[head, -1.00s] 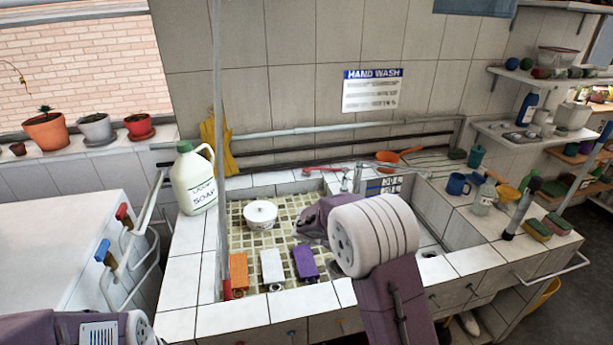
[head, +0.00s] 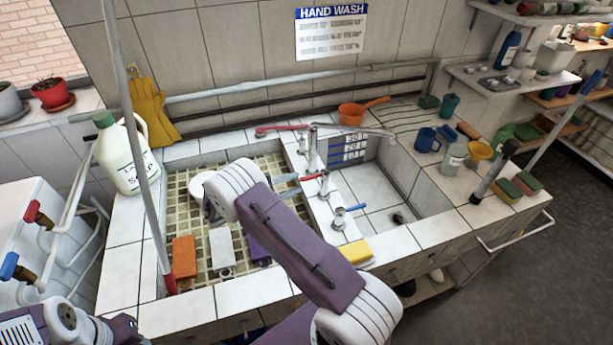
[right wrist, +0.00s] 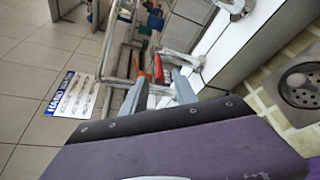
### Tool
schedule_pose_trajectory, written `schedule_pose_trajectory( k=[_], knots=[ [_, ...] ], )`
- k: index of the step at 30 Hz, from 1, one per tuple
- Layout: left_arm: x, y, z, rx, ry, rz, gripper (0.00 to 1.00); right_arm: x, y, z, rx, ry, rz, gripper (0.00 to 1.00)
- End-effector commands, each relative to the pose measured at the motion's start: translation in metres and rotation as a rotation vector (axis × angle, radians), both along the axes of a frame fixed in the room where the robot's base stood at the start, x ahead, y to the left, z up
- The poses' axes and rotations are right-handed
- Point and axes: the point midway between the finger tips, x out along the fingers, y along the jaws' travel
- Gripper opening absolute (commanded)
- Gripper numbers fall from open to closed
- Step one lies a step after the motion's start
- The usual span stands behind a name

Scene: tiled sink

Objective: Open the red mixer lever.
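A short red lever (head: 310,177) sits on a tap on the tiled divider between the two basins. A longer red lever (head: 280,129) reaches left from the steel tap behind it; I cannot tell which is the mixer's. My right gripper (head: 292,184) is mostly hidden by its wrist in the head view, its tips close to the short red lever. In the right wrist view, my right gripper (right wrist: 160,88) has its fingers apart, with a red part (right wrist: 159,68) showing between and beyond the tips. Contact is unclear. My left arm shows at lower left; its gripper is out of view.
A blue-handled tap (head: 348,209) stands in front on the same divider. A yellow sponge (head: 356,252) lies on the front rim. The right basin (head: 375,188) is largely clear.

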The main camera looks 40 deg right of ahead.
Motion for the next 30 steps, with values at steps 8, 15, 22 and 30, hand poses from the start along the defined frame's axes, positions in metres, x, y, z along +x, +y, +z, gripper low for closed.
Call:
schedule_pose_trajectory(
  k=[8, 15, 22, 30],
  knots=[
    [0.000, 0.000, 0.013, 0.000, 0.000, 0.000, 0.36, 0.001, -0.050, -0.009, 0.001, 0.001, -0.003, 0.34],
    [0.000, 0.000, 0.013, 0.000, 0.000, 0.000, 0.36, 0.002, -0.059, -0.012, 0.001, -0.002, 0.000, 0.34],
    [0.000, 0.000, 0.013, 0.000, 0.000, 0.000, 0.36, 0.002, -0.059, -0.012, 0.001, -0.001, 0.001, 0.04],
    [0.000, 0.000, 0.013, 0.000, 0.000, 0.000, 0.36, 0.002, -0.059, -0.012, 0.000, -0.001, 0.000, 0.00]
  ],
)
